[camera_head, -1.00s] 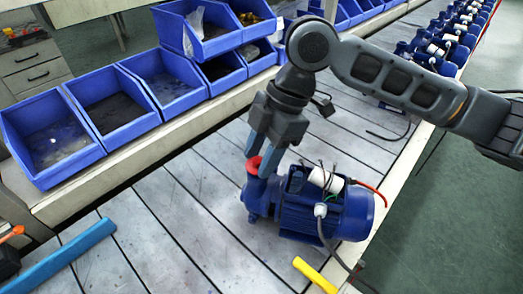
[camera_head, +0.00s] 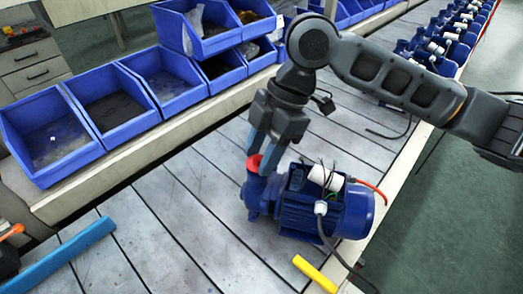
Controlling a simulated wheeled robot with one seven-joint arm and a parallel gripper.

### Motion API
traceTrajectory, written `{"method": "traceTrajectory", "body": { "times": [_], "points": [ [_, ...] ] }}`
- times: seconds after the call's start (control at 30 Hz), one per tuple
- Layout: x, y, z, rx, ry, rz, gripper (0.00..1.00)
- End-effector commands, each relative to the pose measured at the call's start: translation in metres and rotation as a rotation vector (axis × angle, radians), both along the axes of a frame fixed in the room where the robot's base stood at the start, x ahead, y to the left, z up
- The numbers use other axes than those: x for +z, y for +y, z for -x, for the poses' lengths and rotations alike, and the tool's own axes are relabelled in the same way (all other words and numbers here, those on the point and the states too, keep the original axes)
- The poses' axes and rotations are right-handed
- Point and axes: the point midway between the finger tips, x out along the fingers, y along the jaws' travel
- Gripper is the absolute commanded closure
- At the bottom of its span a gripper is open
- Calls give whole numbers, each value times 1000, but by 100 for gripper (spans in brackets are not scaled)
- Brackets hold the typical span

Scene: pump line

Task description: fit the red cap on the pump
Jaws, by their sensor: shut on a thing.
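The blue pump (camera_head: 310,203) lies on the slatted line in the middle of the view, with its short upright port at its left end. The red cap (camera_head: 254,163) is at the top of that port. My gripper (camera_head: 262,155) points down from above and is shut on the red cap. Its blue fingers hide part of the cap. The cap appears to touch the port's top, but I cannot tell whether it is seated.
Blue bins (camera_head: 110,105) stand along the line's left side, some stacked. A yellow bar (camera_head: 315,273) lies in front of the pump, and a blue bar (camera_head: 65,257) lies at lower left. More pumps (camera_head: 440,45) stand at the back right. Cables trail beside the pump.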

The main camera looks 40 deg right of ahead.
Motion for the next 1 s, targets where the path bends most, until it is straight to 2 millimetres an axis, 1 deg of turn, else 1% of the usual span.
{"method": "traceTrajectory", "body": {
  "times": [0.53,1.0],
  "points": [
    [-1,0,0,0,0,0,83],
    [-7,0,0,0,0,0,83]
  ]
}}
